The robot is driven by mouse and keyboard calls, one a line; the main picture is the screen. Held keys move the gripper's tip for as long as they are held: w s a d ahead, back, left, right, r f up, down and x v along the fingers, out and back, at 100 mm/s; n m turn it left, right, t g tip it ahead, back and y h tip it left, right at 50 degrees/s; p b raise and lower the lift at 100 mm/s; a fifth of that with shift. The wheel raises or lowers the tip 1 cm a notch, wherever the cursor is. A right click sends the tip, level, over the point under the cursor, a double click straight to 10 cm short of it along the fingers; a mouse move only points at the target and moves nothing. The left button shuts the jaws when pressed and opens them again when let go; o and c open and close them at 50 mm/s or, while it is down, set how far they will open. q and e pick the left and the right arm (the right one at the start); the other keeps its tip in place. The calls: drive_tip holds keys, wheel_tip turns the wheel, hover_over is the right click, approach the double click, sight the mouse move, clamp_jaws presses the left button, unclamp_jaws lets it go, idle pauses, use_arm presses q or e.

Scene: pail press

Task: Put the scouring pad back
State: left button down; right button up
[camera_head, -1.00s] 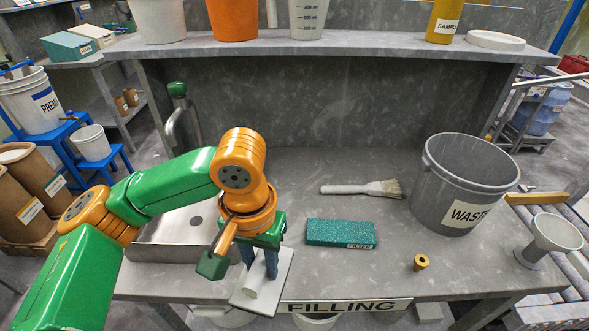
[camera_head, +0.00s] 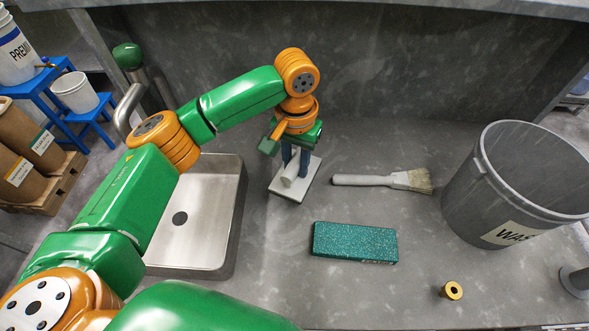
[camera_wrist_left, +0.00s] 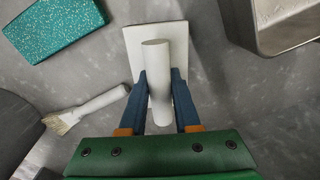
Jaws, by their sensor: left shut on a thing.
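The scouring pad, a flat white plate with a white cylindrical grip (camera_head: 300,190), is in my left gripper (camera_head: 295,165). The blue fingers are shut on the grip, one on each side. In the left wrist view the plate (camera_wrist_left: 140,42) lies flat beyond the grip (camera_wrist_left: 157,75), between the blue fingers (camera_wrist_left: 159,95). It is over the grey bench, between the sink and the brush. I cannot tell whether its underside touches the bench. My right gripper is in neither view.
The steel sink (camera_head: 213,215) is left of the pad. A brush (camera_head: 365,180) lies to its right. A teal filter block (camera_head: 354,242) lies in front. A grey waste pail (camera_head: 480,205) and a brass-coloured ring (camera_head: 452,290) are further right. Bare bench surrounds the pad.

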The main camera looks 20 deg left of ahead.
sight(294, 155)
use_arm(q)
drive_tip(key=f, duration=0.3)
drive_tip(key=w+f, duration=0.1)
drive_tip(key=shift+w+a+f+p, duration=0.1)
drive_tip(key=shift+a+f+p, duration=0.2)
drive_tip(key=shift+a+f, duration=0.1)
drive_tip(key=c, duration=0.6)
unclamp_jaws()
drive_tip(key=shift+f, duration=0.1)
wheel_tip(294, 155, up, 12)
drive_tip(key=shift+r, duration=0.2)
drive_tip(key=shift+f, duration=0.1)
